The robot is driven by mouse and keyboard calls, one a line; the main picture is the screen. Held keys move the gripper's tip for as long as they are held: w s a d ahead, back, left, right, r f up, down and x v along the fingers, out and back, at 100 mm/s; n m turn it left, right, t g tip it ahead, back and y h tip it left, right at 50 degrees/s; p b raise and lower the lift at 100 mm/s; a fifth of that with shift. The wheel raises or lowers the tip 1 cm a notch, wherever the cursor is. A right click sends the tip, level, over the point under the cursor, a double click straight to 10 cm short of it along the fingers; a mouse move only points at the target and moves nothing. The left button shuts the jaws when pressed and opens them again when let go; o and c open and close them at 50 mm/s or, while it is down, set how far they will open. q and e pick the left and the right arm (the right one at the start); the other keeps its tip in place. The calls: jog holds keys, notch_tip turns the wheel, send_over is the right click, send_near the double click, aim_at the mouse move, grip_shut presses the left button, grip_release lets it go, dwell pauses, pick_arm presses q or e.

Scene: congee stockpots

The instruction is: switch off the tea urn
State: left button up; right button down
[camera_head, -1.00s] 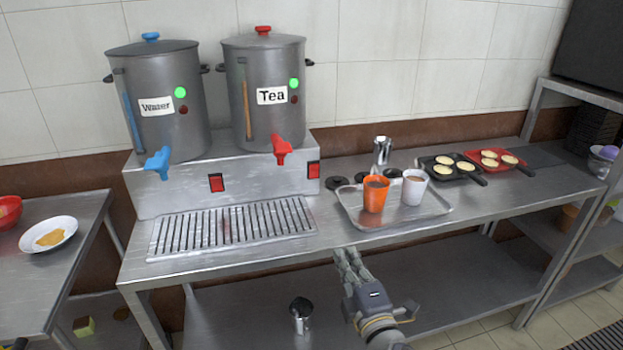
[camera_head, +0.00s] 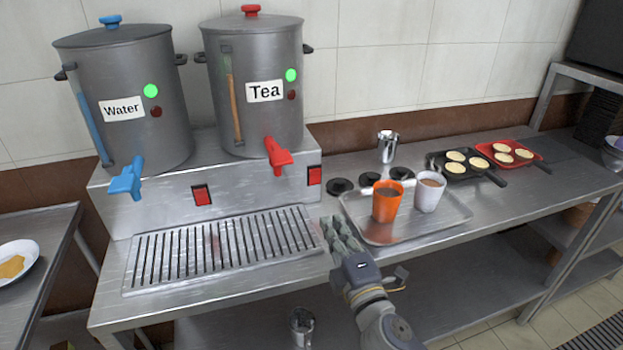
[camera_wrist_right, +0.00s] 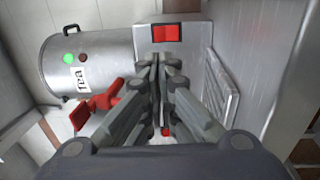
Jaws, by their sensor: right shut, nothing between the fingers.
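The tea urn (camera_head: 255,85) is a grey pot with a red lid knob, a "Tea" label, a lit green light (camera_head: 291,75), a dark red light and a red tap (camera_head: 279,155). Its metal base (camera_head: 250,180) carries two red switches: one at the right end (camera_head: 314,175), one further left (camera_head: 202,195). My right gripper (camera_head: 335,222) is shut and empty, in front of the counter below the right-end switch. In the right wrist view the urn (camera_wrist_right: 90,70) lies sideways at left and the right-end switch (camera_wrist_right: 166,33) sits beyond the fingertips, apart from them. My left gripper is out of view.
A water urn (camera_head: 125,100) with a blue tap (camera_head: 127,178) stands at left. A slatted drip tray (camera_head: 220,250) lies in front. A tray (camera_head: 455,215) with an orange cup (camera_head: 387,200) and a white cup (camera_head: 429,190) stands right of my gripper. Pans (camera_head: 465,165) lie further right.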

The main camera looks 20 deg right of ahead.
jog(key=shift+w+r, duration=0.15)
jog(key=shift+w, duration=0.4)
jog(key=p, duration=0.1)
send_near(309, 172)
jog(key=w, duration=0.2)
jog(key=w+p, duration=0.1)
jog(key=w, duration=0.1)
jog(key=shift+a+r, duration=0.15)
jog(key=shift+r, duration=0.2)
jog(key=shift+w, duration=0.85)
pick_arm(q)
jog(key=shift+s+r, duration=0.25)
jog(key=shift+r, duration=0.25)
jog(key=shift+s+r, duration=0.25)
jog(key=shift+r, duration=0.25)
pick_arm(e)
jog(key=shift+w+r, duration=0.1)
